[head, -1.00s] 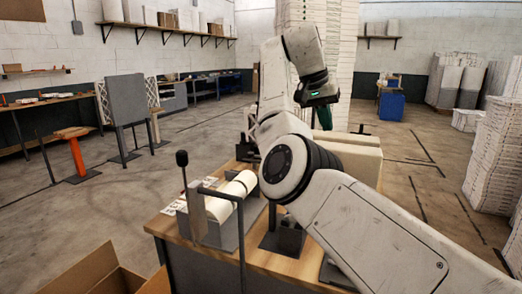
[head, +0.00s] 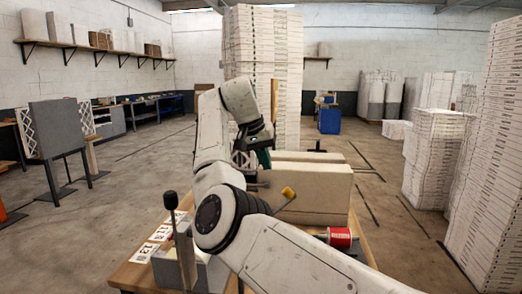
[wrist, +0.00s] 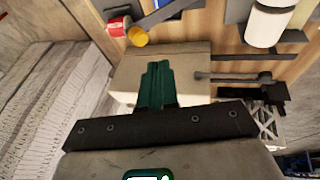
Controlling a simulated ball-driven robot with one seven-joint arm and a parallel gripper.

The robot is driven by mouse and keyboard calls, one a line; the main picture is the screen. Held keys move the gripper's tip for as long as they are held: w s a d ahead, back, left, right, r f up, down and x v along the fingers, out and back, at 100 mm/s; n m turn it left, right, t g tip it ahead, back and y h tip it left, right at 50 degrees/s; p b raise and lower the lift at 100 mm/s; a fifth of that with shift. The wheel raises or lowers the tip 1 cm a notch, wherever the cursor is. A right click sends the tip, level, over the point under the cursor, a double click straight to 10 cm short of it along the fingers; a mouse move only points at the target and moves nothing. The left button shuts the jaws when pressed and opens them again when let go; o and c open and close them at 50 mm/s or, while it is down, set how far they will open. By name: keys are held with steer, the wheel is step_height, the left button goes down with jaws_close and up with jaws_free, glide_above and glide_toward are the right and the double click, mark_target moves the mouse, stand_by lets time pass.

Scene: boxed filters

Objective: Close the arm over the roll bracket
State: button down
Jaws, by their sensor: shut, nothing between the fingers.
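The grey roll bracket (head: 162,270) stands at the near left of the bench in the head view, largely hidden by my arm. A dark lever with a black knob (head: 171,200) stands upright there; whether it is the bracket's arm I cannot tell. A white roll (wrist: 268,24) shows at the top right of the wrist view. My gripper (head: 264,160) is over the bench near the cream boxes (head: 315,190), apart from the bracket. In the wrist view its green fingers (wrist: 157,72) are together and empty, in front of a cream box.
A red spool (head: 340,238) and a yellow knob (head: 288,193) are on the right part of the bench (head: 130,274). Printed labels (head: 160,232) lie near the bracket. Tall white stacks (head: 440,155) stand to the right.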

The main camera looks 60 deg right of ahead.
steer(key=shift+s+d+f+p, duration=0.2)
steer(key=shift+s+d+f, duration=0.3)
steer(key=shift+f, duration=0.55)
steer(key=shift+s+d+f+p, duration=0.35)
steer(key=shift+s+f, duration=0.3)
steer(key=shift+f, duration=0.4)
steer(key=shift+s+d+f+p, duration=0.1)
steer(key=shift+s+d+f, duration=0.45)
steer(key=shift+f, duration=0.5)
